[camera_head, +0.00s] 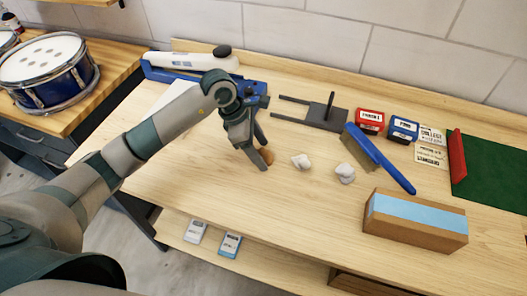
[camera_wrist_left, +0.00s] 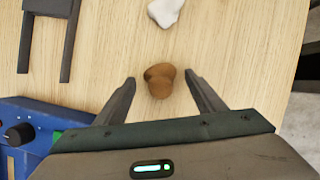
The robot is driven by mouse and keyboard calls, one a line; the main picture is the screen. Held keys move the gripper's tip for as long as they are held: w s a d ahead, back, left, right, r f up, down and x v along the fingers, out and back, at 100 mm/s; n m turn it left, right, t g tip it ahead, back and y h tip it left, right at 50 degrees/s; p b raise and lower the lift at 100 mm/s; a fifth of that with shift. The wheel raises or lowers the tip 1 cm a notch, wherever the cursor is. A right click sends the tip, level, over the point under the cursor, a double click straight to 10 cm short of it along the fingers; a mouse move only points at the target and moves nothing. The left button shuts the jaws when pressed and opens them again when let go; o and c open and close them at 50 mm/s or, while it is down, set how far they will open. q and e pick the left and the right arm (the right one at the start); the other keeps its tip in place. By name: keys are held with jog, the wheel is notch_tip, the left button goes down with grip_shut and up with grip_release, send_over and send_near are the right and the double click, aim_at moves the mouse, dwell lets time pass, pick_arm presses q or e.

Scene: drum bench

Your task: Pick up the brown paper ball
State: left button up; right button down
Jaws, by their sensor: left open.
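The brown paper ball (camera_head: 267,156) is a small crumpled lump on the wooden bench, partly hidden by my left gripper in the head view. In the left wrist view, the brown paper ball (camera_wrist_left: 159,80) sits between the two finger tips, with space on both sides. My left gripper (camera_head: 264,157) points down at the ball, and its fingers (camera_wrist_left: 162,80) are apart and not closed on it. My right gripper is in neither view.
Two white paper balls (camera_head: 301,162) (camera_head: 345,173) lie to the right on the bench (camera_head: 215,180). A blue-handled brush (camera_head: 382,160) and a cardboard box (camera_head: 415,220) are farther right. A dark forked stand (camera_head: 322,116) and a blue device (camera_wrist_left: 30,130) are near.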

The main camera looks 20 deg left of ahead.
aim_at(260, 150)
pick_arm(q)
jog(key=shift+f, duration=0.1)
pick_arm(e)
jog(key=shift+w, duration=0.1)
pick_arm(q)
jog(key=c, duration=1.1)
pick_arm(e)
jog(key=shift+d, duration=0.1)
pick_arm(q)
jog(key=shift+r, duration=0.2)
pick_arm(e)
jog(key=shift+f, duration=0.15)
